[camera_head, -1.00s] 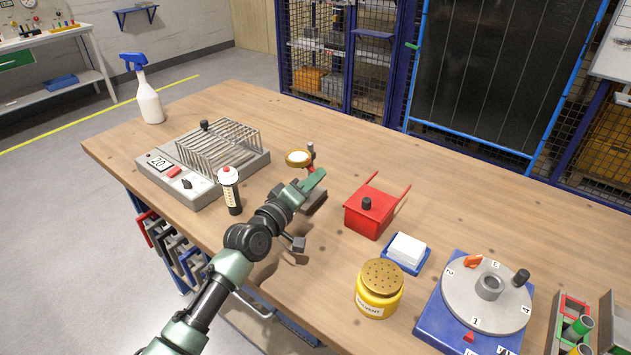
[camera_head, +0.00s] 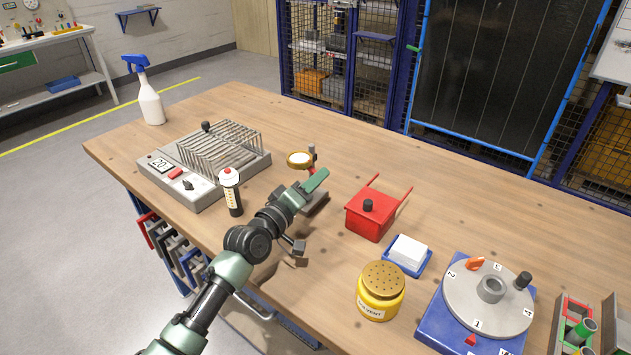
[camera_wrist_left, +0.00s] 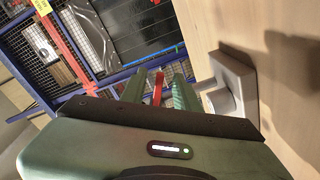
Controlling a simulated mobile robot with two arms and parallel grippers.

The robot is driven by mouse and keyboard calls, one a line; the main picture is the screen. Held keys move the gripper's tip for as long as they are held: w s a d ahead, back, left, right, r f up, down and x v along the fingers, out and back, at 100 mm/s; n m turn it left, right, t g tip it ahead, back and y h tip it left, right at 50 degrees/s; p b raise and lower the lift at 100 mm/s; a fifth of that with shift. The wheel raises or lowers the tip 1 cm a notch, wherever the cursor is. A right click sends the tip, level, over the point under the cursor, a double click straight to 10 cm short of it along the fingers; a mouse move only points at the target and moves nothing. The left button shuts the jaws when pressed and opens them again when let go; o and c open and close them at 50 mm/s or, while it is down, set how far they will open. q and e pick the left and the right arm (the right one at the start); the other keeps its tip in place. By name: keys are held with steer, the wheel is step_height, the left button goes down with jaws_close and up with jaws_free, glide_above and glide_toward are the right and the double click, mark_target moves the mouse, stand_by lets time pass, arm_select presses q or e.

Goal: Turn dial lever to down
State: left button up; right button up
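The dial gauge (camera_head: 300,159) has a round white face in a gold ring and stands on a grey base (camera_head: 316,203) near the table's middle. A red lever (camera_head: 311,171) shows just below the dial, partly hidden by my left gripper. My left gripper (camera_head: 314,183) is at the stand, over its grey base. In the left wrist view, the red lever (camera_wrist_left: 157,88) appears between the two green fingers (camera_wrist_left: 157,92), with a gap on both sides. The fingers are apart; I see no contact. The grey base (camera_wrist_left: 236,84) is right of them. My right gripper is not in view.
A grey rack unit (camera_head: 203,165) and a black-and-white bottle (camera_head: 231,193) stand left of my arm. A red box (camera_head: 371,217), a yellow solvent pot (camera_head: 381,291), a blue tray (camera_head: 408,268) and a rotary jig (camera_head: 488,297) stand right. The table behind the dial is clear.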

arm_select(q)
steer(key=v, duration=0.7)
steer(key=shift+s+a+f, duration=0.1)
steer(key=shift+s+a, duration=0.1)
steer(key=shift+s, duration=0.05)
